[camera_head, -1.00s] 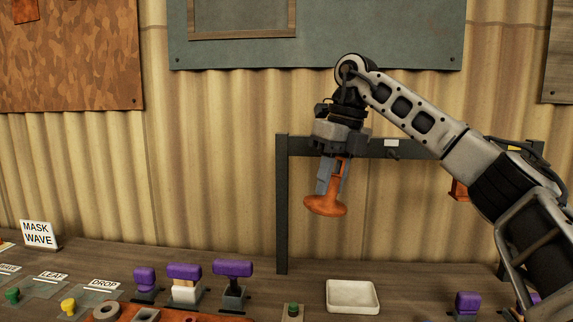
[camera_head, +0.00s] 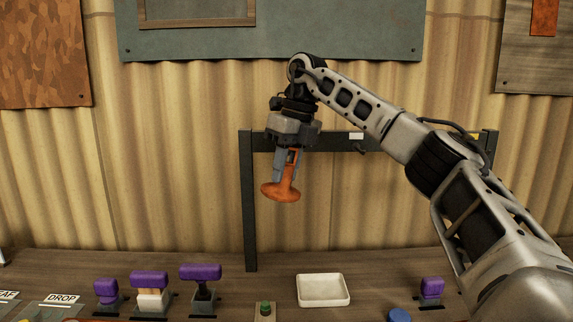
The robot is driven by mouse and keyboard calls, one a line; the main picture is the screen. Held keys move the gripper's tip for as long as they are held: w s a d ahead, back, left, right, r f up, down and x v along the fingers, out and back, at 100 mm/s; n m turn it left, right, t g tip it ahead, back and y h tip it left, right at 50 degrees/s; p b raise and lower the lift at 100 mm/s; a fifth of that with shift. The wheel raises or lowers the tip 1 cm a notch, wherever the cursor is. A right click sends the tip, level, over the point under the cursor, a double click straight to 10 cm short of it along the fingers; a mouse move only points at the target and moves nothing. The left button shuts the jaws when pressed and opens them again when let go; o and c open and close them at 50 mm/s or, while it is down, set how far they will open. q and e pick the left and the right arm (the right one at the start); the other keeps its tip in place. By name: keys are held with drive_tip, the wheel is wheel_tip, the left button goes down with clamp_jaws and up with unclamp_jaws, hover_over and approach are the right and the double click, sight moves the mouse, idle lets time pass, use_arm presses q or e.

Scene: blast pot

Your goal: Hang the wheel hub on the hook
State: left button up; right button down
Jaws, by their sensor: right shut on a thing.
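The wheel hub (camera_head: 281,191) is an orange-brown piece with a flared round disc at its lower end and a narrower stem above. My right gripper (camera_head: 288,165) is shut on the stem and points down, with the disc below the fingers. It is near the left post of a dark rack (camera_head: 249,205). A small dark hook (camera_head: 359,149) sticks out from the rack's crossbar under a white label, to the right of the held hub and apart from it. My left gripper is not in view.
A white tray (camera_head: 323,289) and a green button (camera_head: 265,308) are on the bench below. Purple-handled levers (camera_head: 201,273) stand at the left, and another (camera_head: 432,288) at the right. My right arm covers the rack's right part.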

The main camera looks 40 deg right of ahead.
drive_tip(key=shift+w+d+r+p, duration=0.1)
drive_tip(key=shift+w+d+p, duration=0.25)
drive_tip(key=shift+w+p, duration=0.05)
drive_tip(key=shift+w+d+r+p, duration=0.1)
drive_tip(key=shift+w+d+p, duration=0.15)
drive_tip(key=shift+p, duration=0.15)
drive_tip(key=shift+w+d+p, duration=0.55)
drive_tip(key=shift+w+p, duration=0.15)
drive_tip(key=shift+p, duration=0.05)
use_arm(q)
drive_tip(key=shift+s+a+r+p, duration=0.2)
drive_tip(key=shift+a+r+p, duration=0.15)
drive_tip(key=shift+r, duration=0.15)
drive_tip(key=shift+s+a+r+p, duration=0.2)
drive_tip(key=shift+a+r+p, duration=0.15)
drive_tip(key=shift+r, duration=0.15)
use_arm(e)
drive_tip(key=shift+w+d+f, duration=0.35)
drive_tip(key=shift+w+d, duration=0.15)
drive_tip(key=shift+w, duration=0.1)
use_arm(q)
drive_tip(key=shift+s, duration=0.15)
use_arm(e)
drive_tip(key=shift+d+f, duration=0.1)
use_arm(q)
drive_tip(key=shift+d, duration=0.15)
